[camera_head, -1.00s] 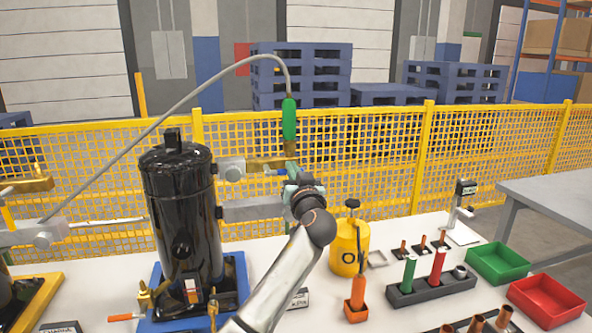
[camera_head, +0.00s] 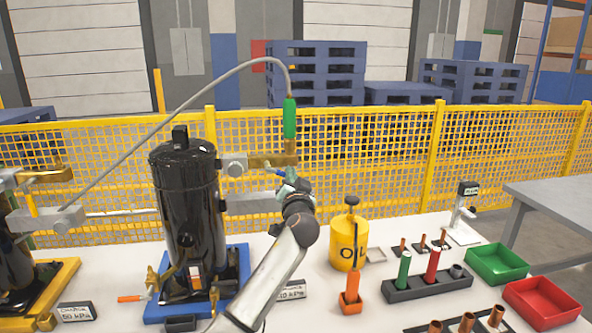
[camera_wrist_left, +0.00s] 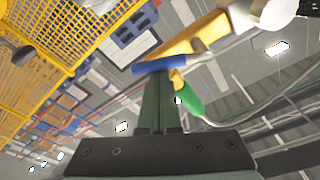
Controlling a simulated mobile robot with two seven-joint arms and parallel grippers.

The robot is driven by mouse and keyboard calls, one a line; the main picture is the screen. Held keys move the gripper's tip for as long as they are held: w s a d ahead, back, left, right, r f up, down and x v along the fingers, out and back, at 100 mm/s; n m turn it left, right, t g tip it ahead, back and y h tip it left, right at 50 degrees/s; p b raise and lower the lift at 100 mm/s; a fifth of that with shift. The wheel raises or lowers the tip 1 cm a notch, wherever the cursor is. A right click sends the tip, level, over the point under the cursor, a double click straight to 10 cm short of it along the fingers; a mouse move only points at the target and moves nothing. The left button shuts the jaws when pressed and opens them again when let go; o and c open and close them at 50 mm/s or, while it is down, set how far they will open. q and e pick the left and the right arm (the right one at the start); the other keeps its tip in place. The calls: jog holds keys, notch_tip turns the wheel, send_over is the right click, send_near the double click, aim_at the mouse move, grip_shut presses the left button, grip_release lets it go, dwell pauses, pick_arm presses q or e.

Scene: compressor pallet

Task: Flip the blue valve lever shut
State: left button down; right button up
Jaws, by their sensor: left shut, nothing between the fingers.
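The blue valve lever (camera_head: 275,171) sticks out below the brass valve (camera_head: 268,160) beside the black compressor tank (camera_head: 188,210). In the left wrist view the blue lever (camera_wrist_left: 158,65) lies crosswise just beyond my fingertips, below the brass valve body (camera_wrist_left: 195,38). My left gripper (camera_head: 290,174) is shut and empty, its tips close to the lever; it also shows in the left wrist view (camera_wrist_left: 157,78). I cannot tell whether the tips touch the lever. The green hose grip (camera_head: 289,118) stands upright above the valve. My right gripper is out of view.
A grey hose (camera_head: 180,108) arches over the tank. A yellow oil can (camera_head: 349,243) stands right of my arm, with an orange-based tool (camera_head: 350,302), a dark holder (camera_head: 430,284), and green (camera_head: 497,266) and red (camera_head: 541,303) bins. Yellow mesh fence (camera_head: 380,165) runs behind.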

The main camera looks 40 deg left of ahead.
pick_arm(q)
jog(key=s+f+m+p, duration=0.1)
jog(key=m+p, duration=0.1)
jog(key=m, duration=0.1)
jog(key=a+f+m+h+p, duration=0.1)
jog(key=m+p, duration=0.1)
jog(key=m, duration=0.1)
jog(key=s+a+f+m+p, duration=0.1)
jog(key=f+m+p, duration=0.1)
jog(key=m, duration=0.2)
jog(key=shift+s+a+f, duration=0.1)
jog(key=shift+s+a, duration=0.05)
jog(key=shift+s, duration=0.15)
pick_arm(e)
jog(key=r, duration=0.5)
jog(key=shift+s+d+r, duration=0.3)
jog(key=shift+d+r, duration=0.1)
pick_arm(q)
jog(key=shift+s+a, duration=0.15)
